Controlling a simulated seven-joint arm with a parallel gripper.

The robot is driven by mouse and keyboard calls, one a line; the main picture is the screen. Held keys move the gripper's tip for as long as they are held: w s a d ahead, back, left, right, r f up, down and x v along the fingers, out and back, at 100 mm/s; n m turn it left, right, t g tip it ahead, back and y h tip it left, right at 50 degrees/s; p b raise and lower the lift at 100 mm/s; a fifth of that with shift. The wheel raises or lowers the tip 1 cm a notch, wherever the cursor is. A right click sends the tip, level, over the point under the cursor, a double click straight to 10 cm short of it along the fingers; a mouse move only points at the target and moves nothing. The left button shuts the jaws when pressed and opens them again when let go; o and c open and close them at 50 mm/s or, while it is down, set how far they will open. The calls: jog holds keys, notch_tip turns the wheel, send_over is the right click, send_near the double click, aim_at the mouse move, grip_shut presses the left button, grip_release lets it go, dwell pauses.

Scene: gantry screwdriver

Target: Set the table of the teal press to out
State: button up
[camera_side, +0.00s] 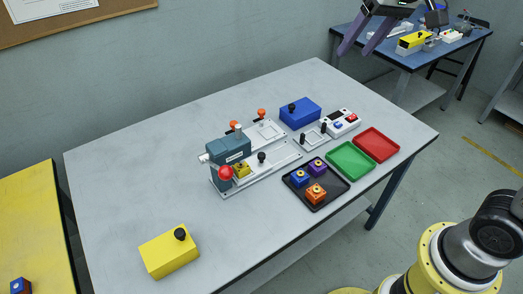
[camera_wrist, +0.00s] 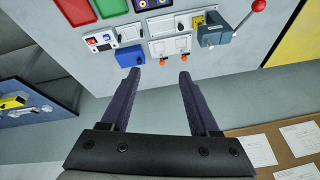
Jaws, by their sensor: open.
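The teal press (camera_side: 230,151) stands near the middle of the grey table, with a red ball (camera_side: 226,173) on its lever. It also shows in the wrist view (camera_wrist: 214,32), at upper right. A light plate with a black knob (camera_side: 262,157) extends to the right from the press. A yellow piece (camera_side: 242,170) sits close against the press body on this plate. How far the press table is slid is hard to tell. My gripper (camera_side: 357,48) is open and empty, high beyond the table's back edge. Its two dark fingers frame bare space in the wrist view (camera_wrist: 159,75).
Beside the press are a light fixture with orange knobs (camera_side: 267,132), a blue box (camera_side: 300,112) and a white button box (camera_side: 341,122). Green (camera_side: 350,158), red (camera_side: 376,145) and black (camera_side: 333,194) trays lie right. A yellow box (camera_side: 170,252) stands front left; the table's left is clear.

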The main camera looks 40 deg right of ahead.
jog(key=w+a+f+g, duration=0.1)
jog(key=w+a+f, duration=0.15)
jog(key=w, duration=0.25)
jog(key=w+a+f, duration=0.1)
jog(key=w+f, duration=0.2)
jog(key=w, duration=0.2)
jog(key=g, duration=0.4)
send_over(262, 154)
notch_tip(262, 154, down, 20)
jog(key=shift+n, duration=0.3)
notch_tip(262, 154, down, 12)
jog(key=shift+a+f, duration=0.1)
jog(key=shift+f, duration=0.1)
jog(key=shift+c, duration=0.4)
grip_shut()
jog(key=shift+r, duration=0.1)
